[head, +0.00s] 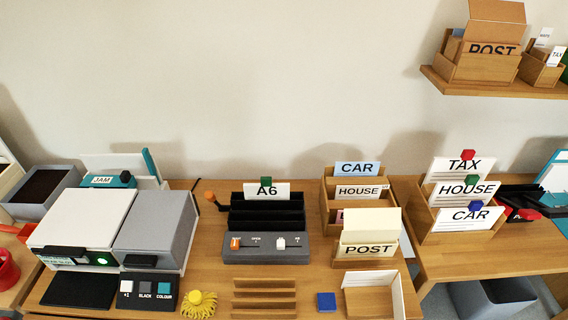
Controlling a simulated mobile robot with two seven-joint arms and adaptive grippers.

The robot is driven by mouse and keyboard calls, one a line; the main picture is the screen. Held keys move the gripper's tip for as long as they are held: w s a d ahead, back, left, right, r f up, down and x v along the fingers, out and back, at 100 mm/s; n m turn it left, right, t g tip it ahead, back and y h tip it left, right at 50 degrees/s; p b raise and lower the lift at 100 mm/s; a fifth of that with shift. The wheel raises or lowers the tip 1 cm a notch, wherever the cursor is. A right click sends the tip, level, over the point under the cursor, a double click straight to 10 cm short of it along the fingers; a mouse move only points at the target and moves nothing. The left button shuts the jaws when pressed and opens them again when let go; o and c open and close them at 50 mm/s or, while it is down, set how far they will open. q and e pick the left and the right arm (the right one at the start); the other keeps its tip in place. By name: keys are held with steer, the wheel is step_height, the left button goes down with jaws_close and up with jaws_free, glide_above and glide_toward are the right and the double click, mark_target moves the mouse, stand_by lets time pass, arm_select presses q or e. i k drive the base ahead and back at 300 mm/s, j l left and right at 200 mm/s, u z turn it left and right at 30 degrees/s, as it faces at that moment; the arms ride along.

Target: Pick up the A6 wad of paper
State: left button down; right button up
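The A6 wad of paper (254,191) is white with "A6" in black and a green block or clip at its top edge. It stands upright in the rear of a black slotted holder (266,222) on a grey device (266,249). Its lower part is hidden by the holder. Neither of my grippers is in view.
A printer-like machine (82,229) stands left of the holder. Wooden sorters with cards, such as the HOUSE card (360,192), stand to the right. A yellow tasselled object (198,305), a slatted wooden rack (264,298) and a blue block (326,301) lie in front.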

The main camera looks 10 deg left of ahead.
mark_target(265, 189)
steer(key=k+j+z, duration=0.1)
steer(key=j+z, duration=0.2)
steer(key=k+j+z, duration=0.1)
steer(key=j+z, duration=0.25)
steer(key=k+j+z, duration=0.15)
steer(key=j+z, duration=0.15)
steer(key=k+j+z, duration=0.3)
steer(key=i, duration=0.1)
